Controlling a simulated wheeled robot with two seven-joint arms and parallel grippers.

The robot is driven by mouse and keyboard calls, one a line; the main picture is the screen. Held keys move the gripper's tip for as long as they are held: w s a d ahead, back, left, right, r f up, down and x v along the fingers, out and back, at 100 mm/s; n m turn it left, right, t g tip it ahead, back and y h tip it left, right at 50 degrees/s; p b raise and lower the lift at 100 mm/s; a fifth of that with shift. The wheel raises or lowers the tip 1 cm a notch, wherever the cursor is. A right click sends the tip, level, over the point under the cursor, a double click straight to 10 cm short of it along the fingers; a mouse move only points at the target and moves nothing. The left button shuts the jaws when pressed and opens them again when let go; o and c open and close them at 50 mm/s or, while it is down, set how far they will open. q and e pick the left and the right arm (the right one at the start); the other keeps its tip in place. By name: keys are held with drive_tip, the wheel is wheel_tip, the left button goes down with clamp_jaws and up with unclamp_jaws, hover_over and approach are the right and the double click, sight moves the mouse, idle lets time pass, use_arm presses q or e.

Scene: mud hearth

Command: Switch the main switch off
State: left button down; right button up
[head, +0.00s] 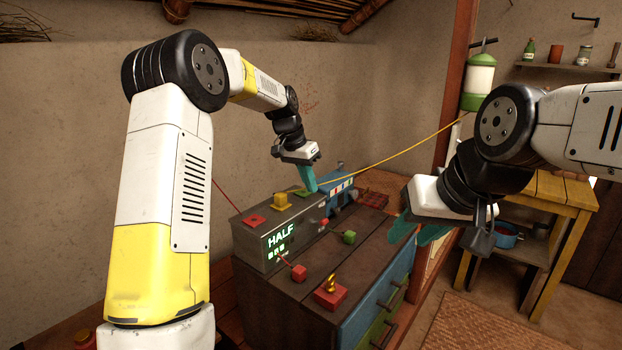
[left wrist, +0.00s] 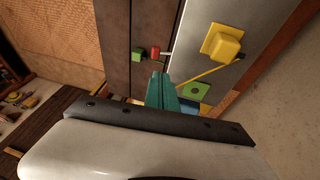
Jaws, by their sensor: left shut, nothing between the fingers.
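A grey metal box (head: 262,242) with a lit display reading HALF sits on a dark wooden chest. A small red-tipped lever on a metal rod (head: 323,222), likely the main switch, sticks out of its front side; it also shows in the left wrist view (left wrist: 155,52). My left gripper (head: 308,186) is shut and empty, its teal fingers (left wrist: 164,78) pointing down near the box's far end, close to the lever. I cannot see contact with the lever. My right gripper (head: 424,230) hangs right of the chest; its finger gap is unclear.
On the box are a red pad (head: 254,219), a yellow plug (head: 281,201) with a cable and a green pad (left wrist: 196,90). A blue box (head: 338,186) stands behind.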

sight(324, 219)
use_arm(q)
drive_tip(key=shift+s+x, duration=0.25)
drive_tip(key=shift+x, duration=1.25)
drive_tip(key=shift+s+x, duration=0.25)
drive_tip(key=shift+x, duration=1.25)
drive_tip(key=shift+s+x, duration=0.25)
drive_tip(key=shift+x, duration=1.2)
drive_tip(key=shift+d+f, duration=0.1)
drive_tip(key=shift+d, duration=0.15)
